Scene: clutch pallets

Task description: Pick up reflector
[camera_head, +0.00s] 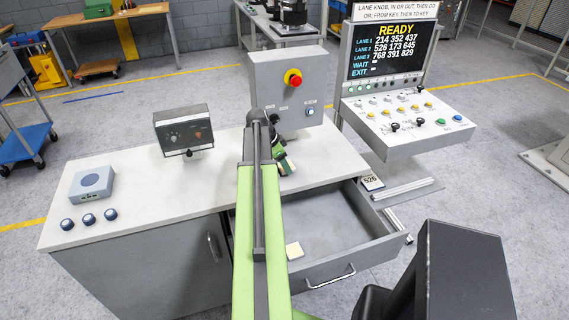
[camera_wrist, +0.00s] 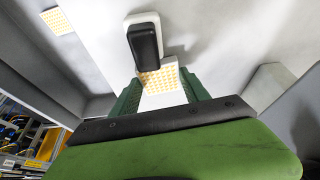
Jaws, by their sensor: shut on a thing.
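A reflector (camera_wrist: 160,80), a pale plate with an orange dotted face, is between the two green fingers of my gripper (camera_wrist: 160,92) in the wrist view. My gripper is shut on it. In the head view my gripper (camera_head: 284,160) is above the white cabinet top, close to the upright grey control box; the arm partly hides it, and the held reflector cannot be made out there. A second reflector (camera_wrist: 57,20) lies in the open drawer, at the upper left of the wrist view; it shows as a pale square in the head view (camera_head: 294,250).
A grey box (camera_head: 288,90) with a red button stands behind my gripper. A black and white piece (camera_wrist: 145,40) is just beyond the held reflector. The drawer (camera_head: 345,225) is pulled open at the front. The cabinet top's left middle (camera_head: 140,215) is clear.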

